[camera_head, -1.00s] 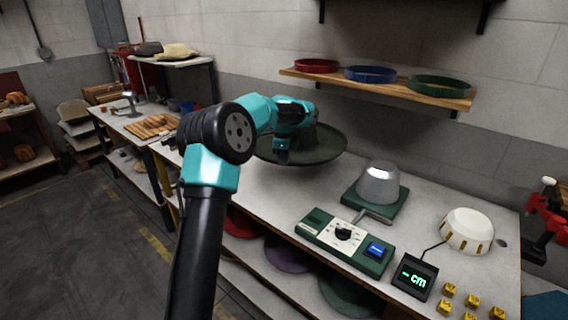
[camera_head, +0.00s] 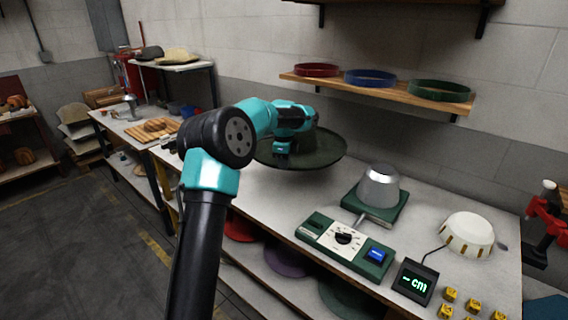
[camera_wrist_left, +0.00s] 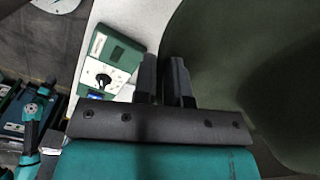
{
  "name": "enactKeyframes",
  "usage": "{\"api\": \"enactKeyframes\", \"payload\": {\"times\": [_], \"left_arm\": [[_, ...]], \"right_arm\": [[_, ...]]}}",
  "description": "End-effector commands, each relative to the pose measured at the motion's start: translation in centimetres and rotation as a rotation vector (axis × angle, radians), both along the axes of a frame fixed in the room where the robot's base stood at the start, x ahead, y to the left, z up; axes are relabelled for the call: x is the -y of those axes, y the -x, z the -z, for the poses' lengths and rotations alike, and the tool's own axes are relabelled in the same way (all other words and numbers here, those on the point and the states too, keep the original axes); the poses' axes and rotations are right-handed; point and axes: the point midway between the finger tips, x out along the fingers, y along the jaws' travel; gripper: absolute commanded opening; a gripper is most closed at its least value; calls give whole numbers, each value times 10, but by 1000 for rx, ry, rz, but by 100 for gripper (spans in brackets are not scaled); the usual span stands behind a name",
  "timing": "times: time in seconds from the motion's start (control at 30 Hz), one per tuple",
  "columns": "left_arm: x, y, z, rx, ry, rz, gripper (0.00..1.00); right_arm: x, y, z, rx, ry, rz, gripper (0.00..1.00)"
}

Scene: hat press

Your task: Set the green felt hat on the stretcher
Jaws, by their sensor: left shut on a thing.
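The green felt hat (camera_head: 322,153) is held above the back of the bench, its wide brim roughly level and its crown partly hidden by my arm. My left gripper (camera_head: 282,152) is shut on the near-left brim. In the left wrist view the fingers (camera_wrist_left: 164,68) meet the hat's edge, and the dark green felt (camera_wrist_left: 250,70) fills the right side. A white slotted dome (camera_head: 467,233), apparently the stretcher, stands bare on the bench at the right, apart from the hat. My right gripper does not show.
A silver dome (camera_head: 378,186) on a green base stands between hat and white dome. In front are a control box (camera_head: 343,240), a readout marked cm (camera_head: 413,281) and several yellow blocks (camera_head: 449,294). A wall shelf (camera_head: 405,92) with hat bands hangs above.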

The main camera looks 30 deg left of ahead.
Motion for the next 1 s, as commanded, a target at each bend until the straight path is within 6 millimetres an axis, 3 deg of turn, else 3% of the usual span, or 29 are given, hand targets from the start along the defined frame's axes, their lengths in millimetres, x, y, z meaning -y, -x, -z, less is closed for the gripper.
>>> {"api": "enactKeyframes", "payload": {"times": [0.37, 0.57, 0.77, 1.0], "left_arm": [[2, -1, 0, 1, 0, 2, 0], [27, -9, -2, 2, 3, 35, 0], [90, -24, -7, 3, 5, 112, 0], [182, -36, -14, 4, 6, 222, 0]], "right_arm": [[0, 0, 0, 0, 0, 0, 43], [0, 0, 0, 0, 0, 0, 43], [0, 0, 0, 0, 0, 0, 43], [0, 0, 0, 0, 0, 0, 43]]}}
